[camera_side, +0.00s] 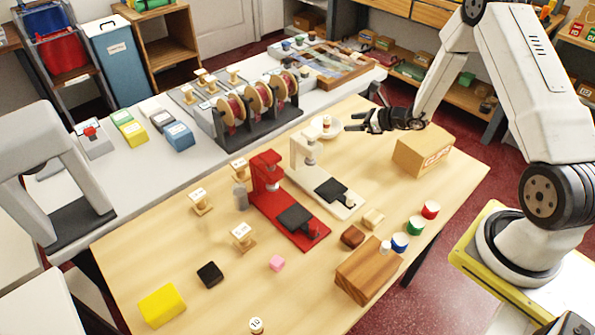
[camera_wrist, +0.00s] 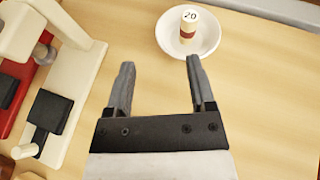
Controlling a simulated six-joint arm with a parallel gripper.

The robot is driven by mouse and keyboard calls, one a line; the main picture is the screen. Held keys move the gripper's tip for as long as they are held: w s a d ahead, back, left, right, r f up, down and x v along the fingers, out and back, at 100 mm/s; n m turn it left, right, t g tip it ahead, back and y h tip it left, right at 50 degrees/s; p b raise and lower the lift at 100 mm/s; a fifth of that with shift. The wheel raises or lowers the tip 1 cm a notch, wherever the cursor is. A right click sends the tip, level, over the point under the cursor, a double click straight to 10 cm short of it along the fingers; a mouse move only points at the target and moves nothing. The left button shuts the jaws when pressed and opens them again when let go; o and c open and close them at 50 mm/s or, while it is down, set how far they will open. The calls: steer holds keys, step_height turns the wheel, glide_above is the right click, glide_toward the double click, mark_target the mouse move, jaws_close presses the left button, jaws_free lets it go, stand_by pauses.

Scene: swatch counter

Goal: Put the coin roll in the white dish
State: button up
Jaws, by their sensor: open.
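A coin roll (camera_wrist: 188,29) with a red-brown band and a top marked 20 stands upright in the white dish (camera_wrist: 166,42) in the wrist view. In the side view the coin roll (camera_side: 327,122) and the dish (camera_side: 318,134) are near the back edge of the wooden table. My gripper (camera_wrist: 160,62) is open, with nothing between its fingers. Its fingertips point towards the dish, the right one close to the near rim in the picture. In the side view my gripper (camera_side: 366,114) is just right of the dish and apart from the roll.
A white press (camera_side: 325,182) and a red press (camera_side: 285,210) stand left of my gripper. A cardboard box (camera_side: 422,150) is to the right. A small roll marked 10 (camera_side: 256,325) is at the front edge. The wood right of the dish is clear in the wrist view.

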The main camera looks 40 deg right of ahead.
steer(key=s+a+r+n+g+y, duration=0.1)
steer(key=s+a+r+n+g, duration=0.25)
steer(key=a+n, duration=0.3)
steer(key=s+a+r+n+g+y, duration=0.2)
steer(key=s+a+n+g, duration=0.2)
steer(key=a+n, duration=0.3)
steer(key=s+a+r+n+g+h, duration=0.1)
steer(key=s+a+r+n+h, duration=0.1)
steer(key=s+n, duration=0.4)
steer(key=s+a+r+n+g+h, duration=0.1)
steer(key=s+a+r+n+h, duration=0.2)
steer(key=n, duration=0.9)
steer(key=s+r+h, duration=0.2)
steer(key=s, duration=0.1)
steer(key=shift+s, duration=0.4)
